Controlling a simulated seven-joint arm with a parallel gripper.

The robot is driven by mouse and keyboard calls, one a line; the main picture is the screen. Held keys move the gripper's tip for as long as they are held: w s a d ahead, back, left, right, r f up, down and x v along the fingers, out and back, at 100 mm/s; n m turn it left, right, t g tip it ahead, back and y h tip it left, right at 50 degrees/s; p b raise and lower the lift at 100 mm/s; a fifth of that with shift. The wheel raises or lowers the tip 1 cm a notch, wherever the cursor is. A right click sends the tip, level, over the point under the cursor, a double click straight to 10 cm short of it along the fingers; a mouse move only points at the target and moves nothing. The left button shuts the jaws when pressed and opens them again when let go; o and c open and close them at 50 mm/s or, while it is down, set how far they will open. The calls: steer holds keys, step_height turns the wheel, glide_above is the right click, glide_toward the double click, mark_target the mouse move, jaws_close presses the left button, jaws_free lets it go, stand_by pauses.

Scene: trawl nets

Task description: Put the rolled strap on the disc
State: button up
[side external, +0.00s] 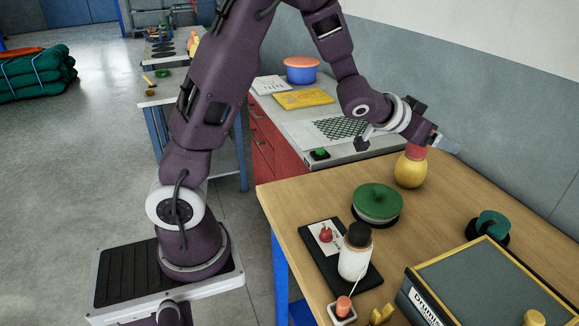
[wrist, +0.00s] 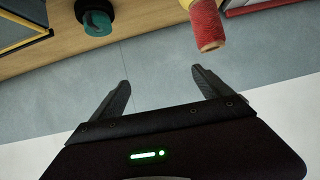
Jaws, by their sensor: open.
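A teal rolled piece (side external: 492,222), which looks like the rolled strap, sits by a dark round base (side external: 474,234) at the right of the bench. In the wrist view, the teal piece (wrist: 98,24) shows at the upper left against the dark part. A flat round green piece (side external: 376,202) with a small raised top lies on a black round base (side external: 374,220) mid-bench. I cannot tell for sure which round base is the disc. My gripper (side external: 444,143) is open and empty above the back of the bench. Its two fingers (wrist: 160,80) are apart, away from the teal piece.
A yellow bottle with a red top (side external: 409,172) stands just below my gripper; the red spool-like top (wrist: 208,26) is close in the wrist view. A white jar (side external: 354,258), a black board (side external: 311,239) and a grey-topped box (side external: 470,285) take the front. A wall rises behind.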

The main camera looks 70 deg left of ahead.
steer(key=s+d+r+n+g, duration=0.1)
steer(key=s+r+g, duration=0.15)
steer(key=s, duration=0.85)
steer(key=s+d+r+n+g, duration=0.15)
steer(key=s+r, duration=0.25)
steer(key=s, duration=0.7)
steer(key=s+d+f+m+g, duration=0.1)
steer(key=s+d, duration=0.1)
steer(key=s, duration=0.5)
steer(key=s+d+f+m+g, duration=0.1)
steer(key=s+g, duration=0.1)
steer(key=s, duration=0.5)
steer(key=shift+s+d+h, duration=0.3)
steer(key=shift+d, duration=0.1)
steer(key=shift+f+m, duration=0.1)
steer(key=shift+m, duration=0.15)
